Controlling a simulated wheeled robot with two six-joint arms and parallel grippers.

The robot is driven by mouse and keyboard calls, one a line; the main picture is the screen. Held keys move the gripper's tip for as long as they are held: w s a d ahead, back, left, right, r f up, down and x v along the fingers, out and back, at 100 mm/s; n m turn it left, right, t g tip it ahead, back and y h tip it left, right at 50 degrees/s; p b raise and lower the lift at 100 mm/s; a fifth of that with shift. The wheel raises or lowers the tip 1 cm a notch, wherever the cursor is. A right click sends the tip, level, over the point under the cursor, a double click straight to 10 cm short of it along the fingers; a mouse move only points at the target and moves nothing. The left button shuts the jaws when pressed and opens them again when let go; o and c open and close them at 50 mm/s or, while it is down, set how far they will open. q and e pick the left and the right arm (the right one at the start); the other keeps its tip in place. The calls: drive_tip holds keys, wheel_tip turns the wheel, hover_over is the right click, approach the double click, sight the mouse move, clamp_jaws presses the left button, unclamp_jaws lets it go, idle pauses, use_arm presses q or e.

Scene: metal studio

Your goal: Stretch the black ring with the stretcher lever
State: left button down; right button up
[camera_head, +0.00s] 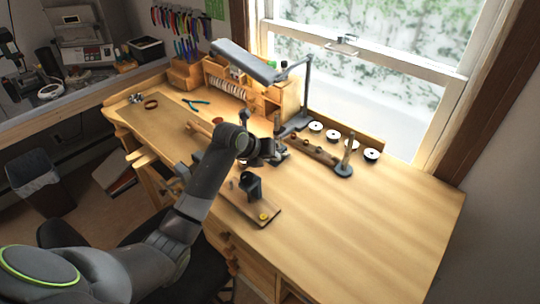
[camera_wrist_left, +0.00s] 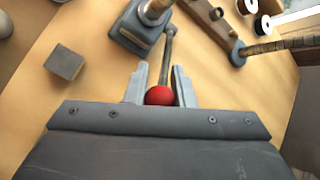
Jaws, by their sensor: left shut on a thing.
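My left gripper (camera_wrist_left: 160,88) is closed around the red ball knob (camera_wrist_left: 160,96) at the end of the stretcher's grey lever (camera_wrist_left: 167,55). One finger stands on each side of the knob. The lever runs from the knob up to the grey stretcher base (camera_wrist_left: 136,34), which is cut off at the top of the left wrist view. In the head view my left gripper (camera_head: 268,149) is over the bench, and the stretcher (camera_head: 282,156) is partly hidden beside it. I cannot make out the black ring in either view. My right gripper is not in view.
A mandrel stand (camera_head: 344,168) and several white discs with dark centres stand along the window side. A desk lamp (camera_head: 245,61) reaches over the bench. A small board (camera_head: 240,208) with a black holder lies in front. The wooden bench (camera_head: 370,230) is clear at right.

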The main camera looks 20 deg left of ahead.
use_arm(q)
drive_tip(key=shift+s+f, duration=0.1)
drive_tip(key=shift+f, duration=0.15)
drive_tip(key=c, duration=1.3)
unclamp_jaws()
drive_tip(key=shift+a+r, duration=0.1)
drive_tip(key=shift+a, duration=0.05)
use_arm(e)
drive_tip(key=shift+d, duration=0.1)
use_arm(q)
drive_tip(key=shift+o, duration=0.2)
drive_tip(key=shift+r, duration=0.15)
drive_tip(key=shift+s+r, duration=0.1)
drive_tip(key=shift+r, duration=0.05)
drive_tip(key=b+v, duration=0.3)
drive_tip(key=v, duration=1.3)
drive_tip(key=shift+s+a+r, duration=0.15)
drive_tip(key=shift+s+r, duration=0.05)
drive_tip(key=shift+r, duration=0.1)
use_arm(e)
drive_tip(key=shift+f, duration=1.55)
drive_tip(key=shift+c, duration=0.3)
